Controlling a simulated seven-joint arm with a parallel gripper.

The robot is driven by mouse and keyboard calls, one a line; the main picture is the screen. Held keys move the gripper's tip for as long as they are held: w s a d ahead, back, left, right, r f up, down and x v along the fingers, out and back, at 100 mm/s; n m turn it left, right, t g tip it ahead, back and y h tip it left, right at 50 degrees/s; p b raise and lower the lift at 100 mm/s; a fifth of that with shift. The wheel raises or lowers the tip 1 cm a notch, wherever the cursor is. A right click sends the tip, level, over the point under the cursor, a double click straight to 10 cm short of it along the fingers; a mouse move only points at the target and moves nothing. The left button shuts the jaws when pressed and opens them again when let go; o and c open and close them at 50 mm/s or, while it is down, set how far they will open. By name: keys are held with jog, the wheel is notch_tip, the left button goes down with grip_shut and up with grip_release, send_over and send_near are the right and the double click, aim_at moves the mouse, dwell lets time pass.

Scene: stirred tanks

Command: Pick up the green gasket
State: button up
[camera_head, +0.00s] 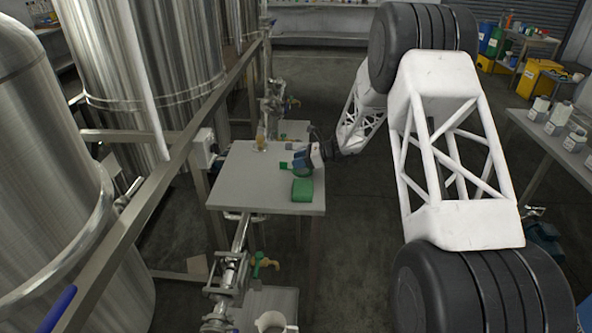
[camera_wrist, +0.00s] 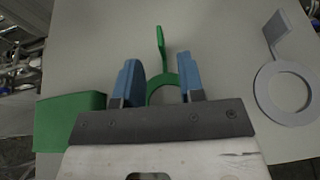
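The green gasket (camera_wrist: 161,46) is a flat ring with a narrow tab. In the wrist view it lies on the grey table (camera_wrist: 225,30), tab pointing away from me. My gripper (camera_wrist: 161,66) is open, its blue fingers on either side of the ring; I cannot tell whether they touch it. The near part of the ring is hidden by the gripper body. In the head view my gripper (camera_head: 299,160) is low over the table's right side, and only a small green bit of the gasket (camera_head: 284,165) shows beside it.
A green block (camera_wrist: 68,118) lies left of my gripper; it also shows in the head view (camera_head: 302,189). A grey gasket (camera_wrist: 262,96) lies to the right. An amber container (camera_head: 261,142) stands at the table's back. Steel tanks (camera_head: 150,60) and a rail stand to the left.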

aim_at(286, 163)
jog(key=shift+a+f, duration=0.1)
jog(key=shift+a, duration=0.15)
jog(key=shift+x, duration=2.45)
grip_shut()
